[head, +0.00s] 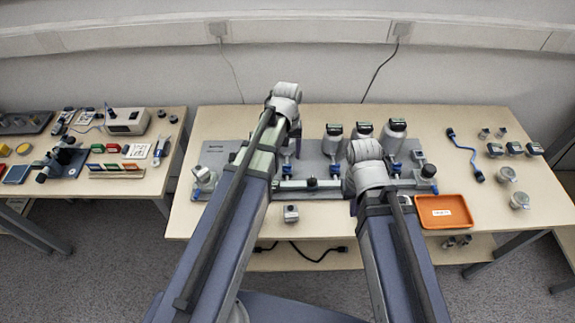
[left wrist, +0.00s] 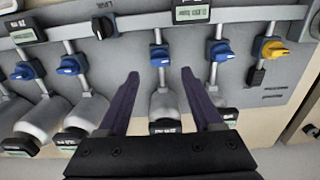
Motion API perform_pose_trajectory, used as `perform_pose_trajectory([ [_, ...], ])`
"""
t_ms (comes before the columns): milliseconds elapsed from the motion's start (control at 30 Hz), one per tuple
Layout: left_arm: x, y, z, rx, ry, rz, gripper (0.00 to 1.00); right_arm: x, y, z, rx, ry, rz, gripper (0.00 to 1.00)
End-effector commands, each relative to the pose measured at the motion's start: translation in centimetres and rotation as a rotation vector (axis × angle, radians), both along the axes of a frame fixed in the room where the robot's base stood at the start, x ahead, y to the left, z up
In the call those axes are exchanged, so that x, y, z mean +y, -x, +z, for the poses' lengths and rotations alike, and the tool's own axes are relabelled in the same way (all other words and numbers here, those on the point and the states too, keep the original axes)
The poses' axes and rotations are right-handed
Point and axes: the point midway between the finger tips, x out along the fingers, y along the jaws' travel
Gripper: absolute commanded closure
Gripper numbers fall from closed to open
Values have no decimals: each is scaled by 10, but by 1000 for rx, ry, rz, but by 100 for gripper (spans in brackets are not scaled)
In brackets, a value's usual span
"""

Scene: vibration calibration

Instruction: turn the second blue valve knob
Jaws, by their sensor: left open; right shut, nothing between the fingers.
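In the left wrist view a row of blue knobs sits on thin pipes, with a yellow knob (left wrist: 272,48) at the right end. Counting from the yellow one, the second blue knob (left wrist: 159,57) lies just beyond and between the fingertips of my left gripper (left wrist: 160,74). The gripper is open, one finger to each side, and no contact shows. Other blue knobs are at right (left wrist: 220,50), left (left wrist: 72,65) and far left (left wrist: 24,71).
White bottles (head: 393,134) stand at the back of the grey panel (head: 216,153). An orange tray (head: 443,211) lies to the right, with a blue-handled tool (head: 465,152) behind it. A small grey block (head: 291,214) sits at the front. A cluttered side table is at left.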

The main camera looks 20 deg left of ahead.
Motion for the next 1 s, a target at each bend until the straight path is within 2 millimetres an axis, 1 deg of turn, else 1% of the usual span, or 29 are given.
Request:
perform_pose_trajectory([
  [33,0,0,-14,0,0,0,33,0,0,-14,0,0,0,100],
  [200,0,0,-36,0,0,-1,33,0,0,-36,0,0,0,100],
  [300,0,0,-44,0,0,-1,33,0,0,-44,0,0,0,100],
  [433,0,0,-48,0,0,-1,33,0,0,-48,0,0,0,100],
  [667,0,0,-47,0,0,-1,33,0,0,-47,0,0,0,100],
  [700,0,0,-47,0,0,0,34,0,0,-47,0,0,0,100],
  [1000,0,0,-47,0,0,0,68,0,0,-47,0,0,0,100],
])
